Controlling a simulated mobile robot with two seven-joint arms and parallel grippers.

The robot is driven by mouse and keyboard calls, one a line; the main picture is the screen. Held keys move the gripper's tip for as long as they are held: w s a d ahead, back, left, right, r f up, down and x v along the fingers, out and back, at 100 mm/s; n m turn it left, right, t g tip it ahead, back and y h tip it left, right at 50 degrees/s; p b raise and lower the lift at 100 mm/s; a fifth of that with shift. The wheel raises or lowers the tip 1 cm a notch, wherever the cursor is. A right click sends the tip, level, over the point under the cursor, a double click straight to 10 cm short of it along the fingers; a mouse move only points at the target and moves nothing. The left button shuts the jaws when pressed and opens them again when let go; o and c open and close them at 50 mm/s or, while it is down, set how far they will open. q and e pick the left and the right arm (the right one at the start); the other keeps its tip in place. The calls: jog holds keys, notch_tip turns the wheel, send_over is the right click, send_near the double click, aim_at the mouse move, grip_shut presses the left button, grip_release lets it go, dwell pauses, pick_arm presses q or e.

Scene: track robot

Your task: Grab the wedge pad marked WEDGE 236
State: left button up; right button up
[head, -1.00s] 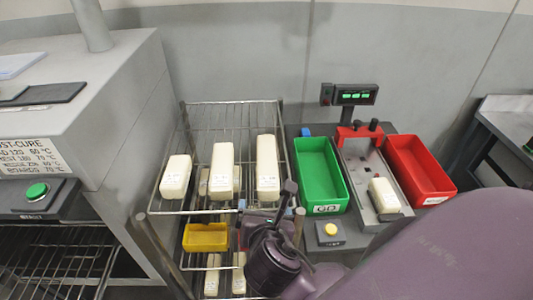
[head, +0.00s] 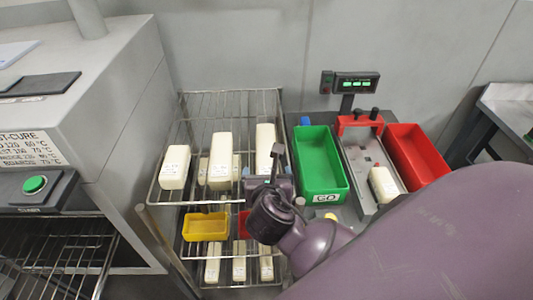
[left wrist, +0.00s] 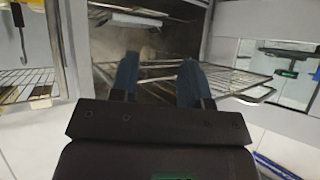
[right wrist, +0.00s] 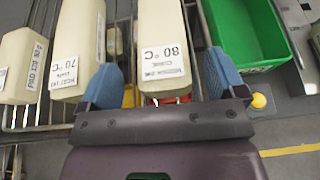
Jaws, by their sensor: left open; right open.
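Three cream pads lie on the upper wire shelf in the head view. The right-hand pad (head: 265,140) shows an 80 °C label in the right wrist view (right wrist: 163,35); its smaller print is too blurred for me to read surely. My right gripper (head: 268,182) is at its near end. In the right wrist view my open right gripper (right wrist: 163,82) has a blue finger on either side of that pad's labelled end, not closed on it. My left gripper (left wrist: 159,78) is open and empty, facing a wire rack inside a cabinet; it is outside the head view.
The middle pad (head: 220,160) and left pad (head: 174,167) stand beside it. A yellow bin (head: 206,227) and more pads are on lower shelves. A green bin (head: 318,165), a press fixture (head: 362,155) and a red bin (head: 417,153) stand right. The grey oven (head: 110,100) is left.

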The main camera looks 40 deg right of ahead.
aim_at(267, 169)
jog(key=shift+x, duration=1.6)
jog(key=shift+s+d, duration=0.1)
jog(key=c, duration=1)
jog(key=shift+c, duration=0.2)
jog(key=shift+r, duration=0.1)
